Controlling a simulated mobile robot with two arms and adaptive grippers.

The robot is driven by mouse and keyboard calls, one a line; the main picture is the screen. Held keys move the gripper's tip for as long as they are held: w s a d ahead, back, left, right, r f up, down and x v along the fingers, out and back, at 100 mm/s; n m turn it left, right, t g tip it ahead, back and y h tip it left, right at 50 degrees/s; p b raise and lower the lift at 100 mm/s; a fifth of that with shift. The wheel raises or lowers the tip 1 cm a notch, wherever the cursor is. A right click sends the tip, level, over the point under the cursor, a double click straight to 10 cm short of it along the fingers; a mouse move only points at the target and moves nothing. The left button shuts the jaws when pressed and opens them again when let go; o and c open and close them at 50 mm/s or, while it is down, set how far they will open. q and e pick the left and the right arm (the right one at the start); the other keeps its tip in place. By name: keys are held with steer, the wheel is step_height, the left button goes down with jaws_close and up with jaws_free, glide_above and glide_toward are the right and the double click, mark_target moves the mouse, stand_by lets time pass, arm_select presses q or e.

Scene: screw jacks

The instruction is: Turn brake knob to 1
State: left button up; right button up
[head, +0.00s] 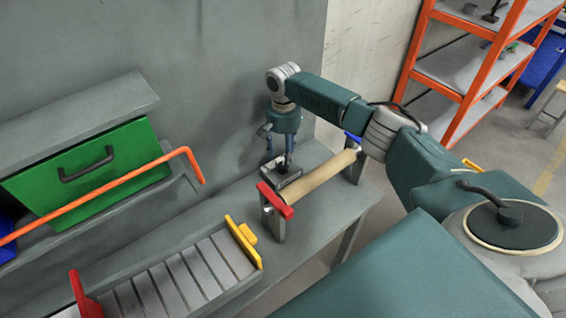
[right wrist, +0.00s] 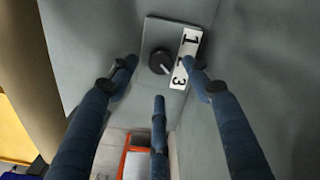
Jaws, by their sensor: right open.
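The black brake knob (right wrist: 159,63) sits on a grey plate (right wrist: 151,35) in the right wrist view. A white label (right wrist: 186,58) beside it reads 1, 2, 3. A pale mark on the knob appears to point toward the 3. My right gripper (head: 279,157) is open and points down over the knob's small panel by the roller. In the right wrist view its fingers are spread around the knob's position, apparently not touching it. My left gripper is not in view.
A tan roller (head: 320,179) with a red end bracket (head: 275,201) stands beside the panel. A tray with a yellow end (head: 243,242) is at front. An orange bar (head: 110,187) and green drawer (head: 90,165) are at left. A grey wall stands behind.

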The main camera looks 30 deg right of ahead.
mark_target(283, 165)
steer(key=shift+w+f, duration=0.1)
steer(key=shift+f, duration=2.7)
steer(key=c, duration=1.2)
